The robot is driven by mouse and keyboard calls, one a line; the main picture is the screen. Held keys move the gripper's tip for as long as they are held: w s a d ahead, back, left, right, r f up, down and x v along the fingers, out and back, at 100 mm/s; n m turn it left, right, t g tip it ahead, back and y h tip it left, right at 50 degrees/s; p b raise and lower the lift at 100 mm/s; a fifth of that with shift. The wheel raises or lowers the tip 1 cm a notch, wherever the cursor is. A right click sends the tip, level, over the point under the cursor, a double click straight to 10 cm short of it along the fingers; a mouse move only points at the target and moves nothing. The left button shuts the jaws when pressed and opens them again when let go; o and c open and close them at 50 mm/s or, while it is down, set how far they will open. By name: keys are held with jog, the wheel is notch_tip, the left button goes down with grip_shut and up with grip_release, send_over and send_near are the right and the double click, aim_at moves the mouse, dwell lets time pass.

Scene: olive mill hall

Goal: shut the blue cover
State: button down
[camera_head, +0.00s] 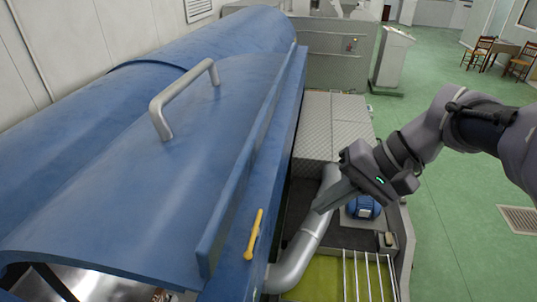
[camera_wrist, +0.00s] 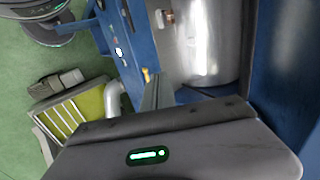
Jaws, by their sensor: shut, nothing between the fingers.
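The blue cover (camera_head: 150,130) is a long curved lid with a grey bar handle (camera_head: 183,98) on top, at the left of the head view. Its near end stands clear of the machine, and shiny metal (camera_head: 110,285) shows in the opening under it. Shiny metal also shows in the wrist view (camera_wrist: 205,45). A yellow lever (camera_head: 254,234) sits on the blue front panel; it shows small in the wrist view (camera_wrist: 146,75). My gripper (camera_head: 320,207) is shut and empty, to the right of the cover and apart from the handle. Its fingertips point down-left.
A grey pipe (camera_head: 304,245) and a yellow-green tray (camera_head: 325,285) with white bars lie below my gripper. A blue motor (camera_head: 363,208) sits beside them. A checker-plate box (camera_head: 325,125) stands behind. Green floor (camera_head: 450,235) is open to the right.

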jog(key=x, duration=1.2)
jog(key=shift+p, duration=0.4)
dwell(0.8)
